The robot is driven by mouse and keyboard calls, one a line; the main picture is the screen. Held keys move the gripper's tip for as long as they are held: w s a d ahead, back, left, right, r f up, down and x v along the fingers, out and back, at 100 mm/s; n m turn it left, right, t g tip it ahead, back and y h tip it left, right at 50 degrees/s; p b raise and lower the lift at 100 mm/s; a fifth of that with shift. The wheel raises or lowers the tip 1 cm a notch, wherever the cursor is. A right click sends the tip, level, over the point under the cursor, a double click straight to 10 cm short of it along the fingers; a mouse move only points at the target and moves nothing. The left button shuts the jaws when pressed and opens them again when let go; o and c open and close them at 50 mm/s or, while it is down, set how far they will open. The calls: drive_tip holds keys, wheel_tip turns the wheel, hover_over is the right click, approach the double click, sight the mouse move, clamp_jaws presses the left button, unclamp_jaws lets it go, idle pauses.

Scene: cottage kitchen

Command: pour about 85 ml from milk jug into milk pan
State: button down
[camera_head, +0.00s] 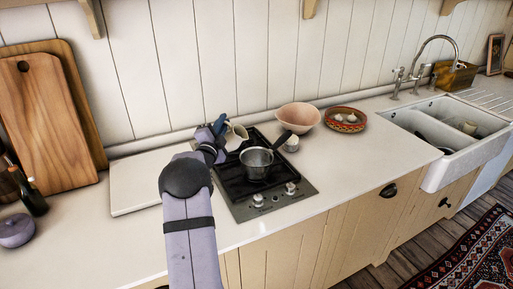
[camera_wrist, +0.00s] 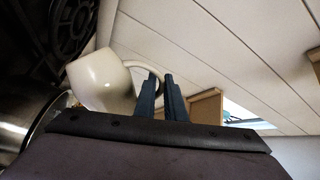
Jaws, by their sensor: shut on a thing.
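The milk jug (camera_head: 237,136) is cream-white and is held above the back of the hob, just behind and left of the pan in the head view. In the wrist view the jug (camera_wrist: 101,82) shows at the left, with its handle between my fingers. My gripper (camera_wrist: 162,92) is shut on that handle; in the head view my gripper (camera_head: 219,127) is partly hidden by my wrist. The contents of the jug are hidden.
A pale board (camera_head: 135,183) lies left. The counter before the sink (camera_head: 452,135) is clear.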

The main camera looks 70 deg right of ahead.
drive_tip(key=shift+s+r+m+p, duration=0.35)
drive_tip(key=shift+r+m, duration=0.15)
drive_tip(key=shift+m, duration=0.2)
drive_tip(key=shift+s+f+m+g+h, duration=0.15)
drive_tip(key=shift+s+m+g+h, duration=0.2)
drive_tip(key=shift+m, duration=0.35)
drive_tip(key=shift+s+m, duration=0.15)
drive_tip(key=shift+m, duration=0.15)
drive_tip(key=shift+s+r+m, duration=0.25)
drive_tip(key=shift+m, duration=0.25)
drive_tip(key=shift+s+r+m+g+p, duration=0.3)
drive_tip(key=shift+m+g+p, duration=0.05)
drive_tip(key=shift+m+p, duration=0.2)
drive_tip(key=shift+s+m, duration=0.15)
drive_tip(key=shift+m, duration=0.1)
drive_tip(key=shift+s+r+m+p, duration=0.5)
drive_tip(key=shift+m+p, duration=0.2)
drive_tip(key=shift+m, duration=0.1)
drive_tip(key=shift+s+a+r+m+g+b, duration=0.15)
drive_tip(key=shift+s+m+g+b, duration=0.1)
drive_tip(key=shift+s+m+b, duration=0.75)
drive_tip(key=shift+s+d+r+m+g+b, duration=0.25)
drive_tip(key=shift+s+b, duration=0.4)
drive_tip(key=shift+b, duration=0.7)
